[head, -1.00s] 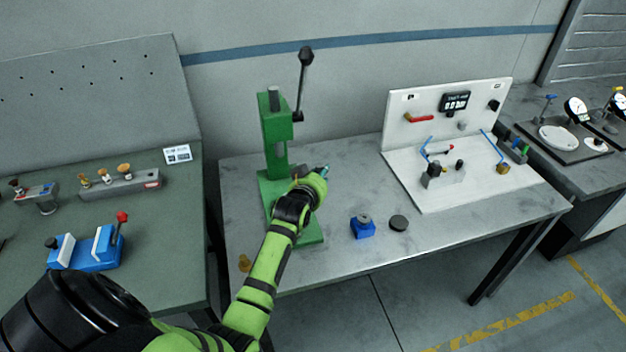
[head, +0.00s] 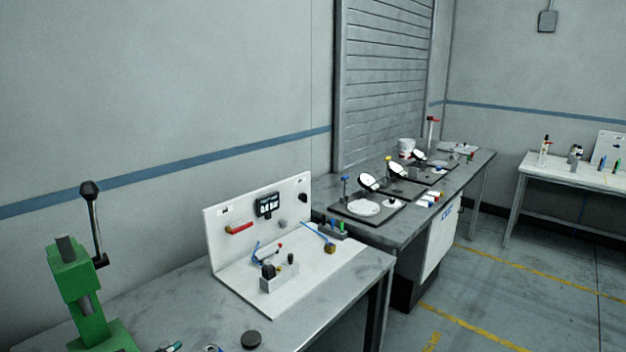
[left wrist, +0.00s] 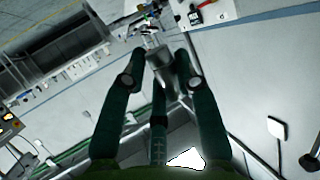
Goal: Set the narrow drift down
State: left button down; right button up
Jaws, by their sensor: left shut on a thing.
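My left gripper (left wrist: 160,66) shows in the left wrist view, its dark green fingers shut on a slim metal piece, which I take to be the narrow drift (left wrist: 151,42). The held piece points away from the palm; its far end is small and unclear against the background. In the head view the arm is out of frame; a small teal and pale tip shows at the bottom edge, and I cannot tell whether it is finger or drift. The green press (head: 82,300) with its black-knobbed lever stands at lower left. My right gripper is in neither view.
A white panel fixture (head: 295,287) stands on the grey bench (head: 175,312). A dark round disc (head: 251,340) lies in front of it. Farther right, another bench (head: 400,235) holds dial gauges (head: 369,182). The floor right of the benches looks clear.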

pick_arm(q)
jog(key=s+d+r+m+g+h+b, duration=0.1)
jog(key=s+d+m+g+h+b, duration=0.2)
jog(key=s+d, duration=0.7)
jog(key=s+m+g+h, duration=0.2)
jog(key=s+m+h, duration=0.1)
jog(key=m+h, duration=0.1)
jog(key=shift+s+d+r+m+g+h+b, duration=0.3)
jog(key=shift+s+r+m+h+b, duration=0.1)
jog(key=shift+m, duration=0.1)
